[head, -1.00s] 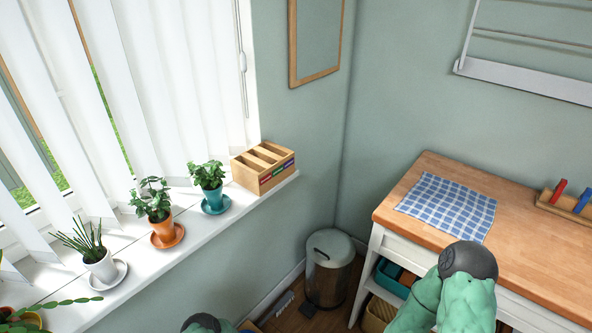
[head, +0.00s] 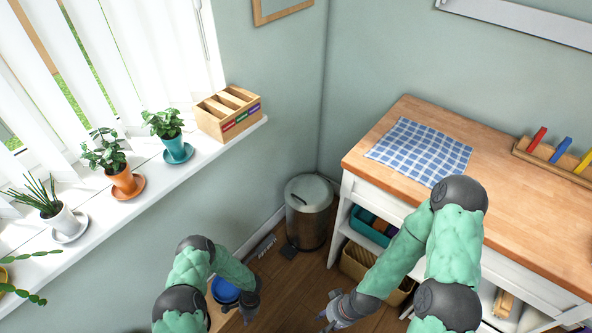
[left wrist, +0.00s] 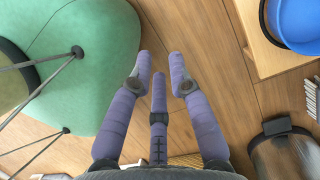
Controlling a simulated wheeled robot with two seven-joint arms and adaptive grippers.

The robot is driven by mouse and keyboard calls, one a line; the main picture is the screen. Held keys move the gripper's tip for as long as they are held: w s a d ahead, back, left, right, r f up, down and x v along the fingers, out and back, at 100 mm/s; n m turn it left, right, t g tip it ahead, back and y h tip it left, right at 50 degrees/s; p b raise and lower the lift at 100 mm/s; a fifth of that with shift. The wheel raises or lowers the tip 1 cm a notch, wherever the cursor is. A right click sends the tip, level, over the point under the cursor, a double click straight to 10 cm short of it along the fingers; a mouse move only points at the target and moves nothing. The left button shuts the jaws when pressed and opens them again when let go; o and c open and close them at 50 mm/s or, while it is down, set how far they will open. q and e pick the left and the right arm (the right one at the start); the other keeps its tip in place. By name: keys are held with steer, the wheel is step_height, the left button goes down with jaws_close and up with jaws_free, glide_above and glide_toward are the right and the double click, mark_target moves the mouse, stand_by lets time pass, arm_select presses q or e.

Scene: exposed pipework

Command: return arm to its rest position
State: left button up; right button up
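My left arm comes in at the lower left of the head view, hanging down with its gripper (head: 248,300) low beside a blue container. In the left wrist view, the left gripper's (left wrist: 160,68) purple fingers stand apart with bare floor showing between them, holding nothing. My right arm reaches down in front of the wooden-topped workbench (head: 500,205). Its gripper (head: 335,312) hangs low over the floor, left of the bench's lower shelf. Its fingers are small and partly cut by the picture, so their opening is unclear.
A blue container (head: 224,291) sits on a wooden surface close to my left gripper. A pedal bin (head: 308,215) stands in the corner. Potted plants and a wooden box (head: 228,114) line the windowsill. A green object (left wrist: 75,60) with thin dark rods lies left in the wrist view.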

arm_select(q)
steer(key=s+d+r+n+t+h, duration=0.1)
steer(key=s+d+r+n+h, duration=0.1)
steer(key=r, duration=0.7)
steer(key=s+d+r+n+t+h+p, duration=0.1)
steer(key=d+r+n, duration=0.3)
steer(key=r, duration=0.6)
steer(key=s+d+r+n+t+h, duration=0.1)
steer(key=s+d+r+n+h, duration=0.2)
steer(key=r, duration=0.7)
steer(key=shift+s+d+n+p, duration=0.35)
steer(key=shift+s+d+n, duration=0.25)
steer(key=shift+n, duration=0.4)
steer(key=shift+r, duration=0.1)
